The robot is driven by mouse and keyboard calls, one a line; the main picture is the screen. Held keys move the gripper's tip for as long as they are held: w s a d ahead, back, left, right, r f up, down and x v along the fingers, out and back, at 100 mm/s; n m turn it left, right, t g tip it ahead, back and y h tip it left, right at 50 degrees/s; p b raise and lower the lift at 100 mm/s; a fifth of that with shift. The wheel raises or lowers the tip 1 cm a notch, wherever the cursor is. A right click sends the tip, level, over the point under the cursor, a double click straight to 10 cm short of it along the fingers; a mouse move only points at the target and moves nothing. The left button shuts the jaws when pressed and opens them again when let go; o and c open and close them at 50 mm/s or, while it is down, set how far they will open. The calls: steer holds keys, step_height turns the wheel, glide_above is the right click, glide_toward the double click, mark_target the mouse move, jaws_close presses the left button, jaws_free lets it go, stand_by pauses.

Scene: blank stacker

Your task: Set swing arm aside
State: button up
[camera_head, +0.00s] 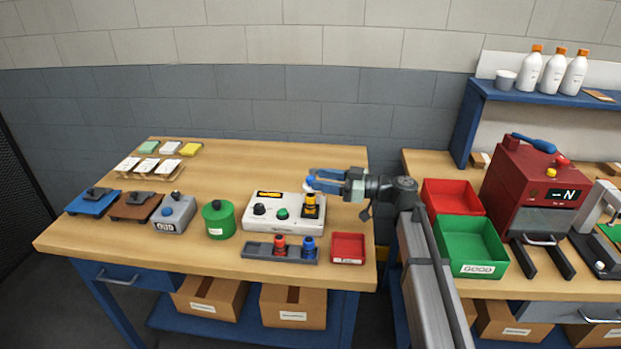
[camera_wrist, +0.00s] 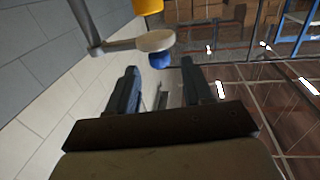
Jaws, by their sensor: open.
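The swing arm (camera_wrist: 122,44) shows in the wrist view as a thin grey bar from a post to a pale round disc (camera_wrist: 155,40), with a blue knob (camera_wrist: 160,60) against it. A yellow part (camera_wrist: 148,6) is at the top edge. My gripper (camera_wrist: 159,67) is open, its two dark fingers pointing towards the blue knob, which appears between the tips. Contact cannot be told. The fingers partly hide the swing arm there.
A dark rack (camera_head: 259,250) with red and blue pieces and a red tray (camera_head: 348,247) stand in front of the box. A green canister (camera_head: 218,221) is left. Red (camera_head: 452,193) and green (camera_head: 469,243) bins stand right.

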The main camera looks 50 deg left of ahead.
mark_target(311, 177)
steer(key=shift+x, duration=2.1)
steer(key=shift+c, duration=0.3)
jaws_close()
